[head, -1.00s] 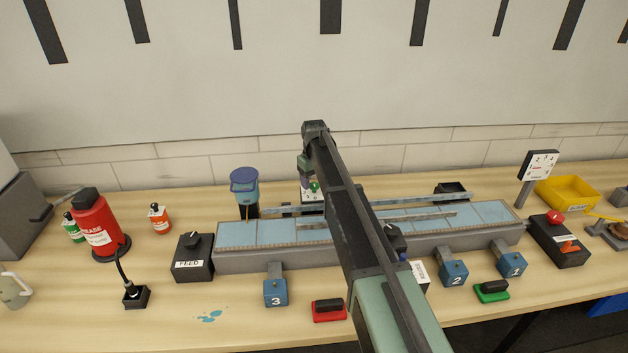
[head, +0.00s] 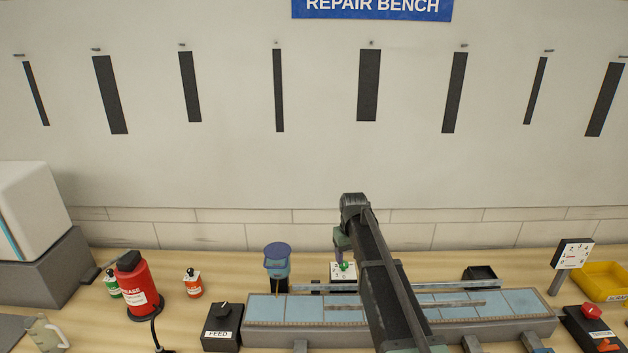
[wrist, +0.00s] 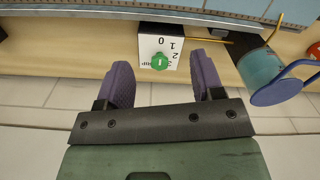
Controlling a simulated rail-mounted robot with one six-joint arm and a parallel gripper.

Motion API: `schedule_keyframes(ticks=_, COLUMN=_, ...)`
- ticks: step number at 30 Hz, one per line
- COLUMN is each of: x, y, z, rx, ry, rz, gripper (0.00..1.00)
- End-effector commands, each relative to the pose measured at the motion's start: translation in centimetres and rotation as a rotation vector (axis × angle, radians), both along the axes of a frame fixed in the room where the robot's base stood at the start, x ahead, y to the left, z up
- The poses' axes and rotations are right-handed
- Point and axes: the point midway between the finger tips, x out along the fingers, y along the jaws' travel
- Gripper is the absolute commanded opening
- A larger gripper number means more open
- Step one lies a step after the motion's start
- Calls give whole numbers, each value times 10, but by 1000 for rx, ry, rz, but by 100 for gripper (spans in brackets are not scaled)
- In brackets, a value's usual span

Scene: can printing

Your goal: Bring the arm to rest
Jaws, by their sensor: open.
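My gripper (wrist: 162,85) shows in the wrist view with its two purple fingers spread apart, open and with nothing between them. Beyond the fingertips is a white numbered dial box with a green knob (wrist: 159,61); I cannot tell the exact gap to it. In the head view my dark arm reaches up over the conveyor (head: 280,309), and the gripper is mostly hidden behind the arm's end. The green knob (head: 344,266) shows just left of the arm.
A blue-lidded cup (head: 277,262) stands behind the conveyor, close to the gripper's side in the wrist view (wrist: 262,68). A red grease can (head: 137,285) and a FEED box (head: 220,328) are at left. A dial sign (head: 572,254) and yellow bin (head: 605,281) are at right.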

Motion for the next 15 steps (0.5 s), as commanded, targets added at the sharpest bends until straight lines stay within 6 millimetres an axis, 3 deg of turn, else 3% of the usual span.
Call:
schedule_keyframes(ticks=1, x=-65, y=-1, z=-22, rx=0, ry=0, rz=-46, gripper=61)
schedule_keyframes(ticks=3, x=-133, y=-1, z=-44, rx=0, ry=0, rz=-113, gripper=61)
schedule_keyframes(ticks=7, x=-239, y=-2, z=-80, rx=-2, ry=0, rz=-190, gripper=61)
schedule_keyframes(ticks=9, x=-276, y=-2, z=-95, rx=-2, ry=0, rz=-199, gripper=61)
schedule_keyframes(ticks=11, x=-295, y=-2, z=-106, rx=-2, ry=0, rz=-199, gripper=61)
schedule_keyframes(ticks=15, x=-292, y=-3, z=-111, rx=-2, ry=0, rz=-198, gripper=61)
